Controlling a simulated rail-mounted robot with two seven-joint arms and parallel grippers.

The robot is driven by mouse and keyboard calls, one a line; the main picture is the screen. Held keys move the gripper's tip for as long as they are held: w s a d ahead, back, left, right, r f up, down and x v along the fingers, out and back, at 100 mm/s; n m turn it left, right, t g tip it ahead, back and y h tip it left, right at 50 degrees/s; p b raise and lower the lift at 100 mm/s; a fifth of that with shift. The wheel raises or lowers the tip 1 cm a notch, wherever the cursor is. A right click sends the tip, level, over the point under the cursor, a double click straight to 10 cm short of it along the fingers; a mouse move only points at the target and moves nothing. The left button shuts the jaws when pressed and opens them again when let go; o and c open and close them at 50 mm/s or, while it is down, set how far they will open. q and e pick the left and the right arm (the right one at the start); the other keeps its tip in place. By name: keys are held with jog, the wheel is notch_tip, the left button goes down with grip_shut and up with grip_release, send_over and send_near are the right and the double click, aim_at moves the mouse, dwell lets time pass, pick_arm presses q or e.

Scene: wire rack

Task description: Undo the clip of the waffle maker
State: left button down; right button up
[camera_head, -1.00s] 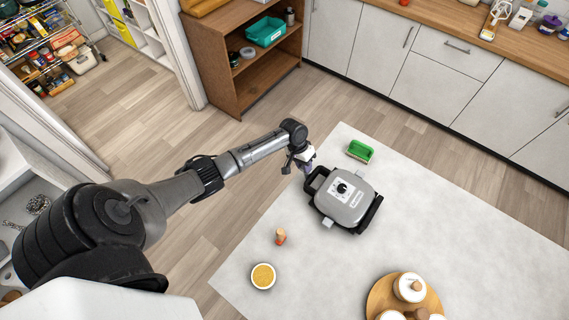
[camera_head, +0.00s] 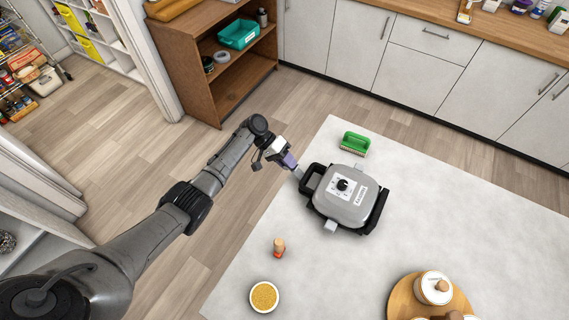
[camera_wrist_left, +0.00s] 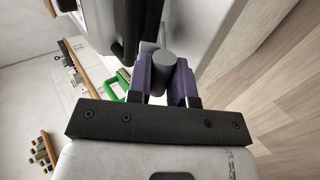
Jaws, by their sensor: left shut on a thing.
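The waffle maker (camera_head: 352,204) stands on the pale table with its grey lid down. Its black handle (camera_head: 310,177) faces my left gripper (camera_head: 294,165). In the left wrist view, the purple fingers of the gripper (camera_wrist_left: 164,80) are shut on a grey rounded piece (camera_wrist_left: 163,62), seemingly the clip, beside the dark body of the waffle maker (camera_wrist_left: 128,28). The fingers hide part of this piece, so I cannot tell whether the clip is fastened or loose. My right gripper is not in view.
A small orange-capped shaker (camera_head: 279,248) and a bowl of yellow food (camera_head: 264,296) stand at the front left. A wooden tray (camera_head: 402,299) with jars is at the front right.

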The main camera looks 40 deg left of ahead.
pick_arm(q)
jog(key=shift+f, duration=0.1)
jog(key=c, duration=1)
grip_release()
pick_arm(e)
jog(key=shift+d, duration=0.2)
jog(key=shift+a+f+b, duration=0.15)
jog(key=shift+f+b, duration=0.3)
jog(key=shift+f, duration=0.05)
pick_arm(q)
jog(key=v, duration=1.3)
jog(key=shift+a+r, duration=0.25)
jog(key=shift+r, duration=0.05)
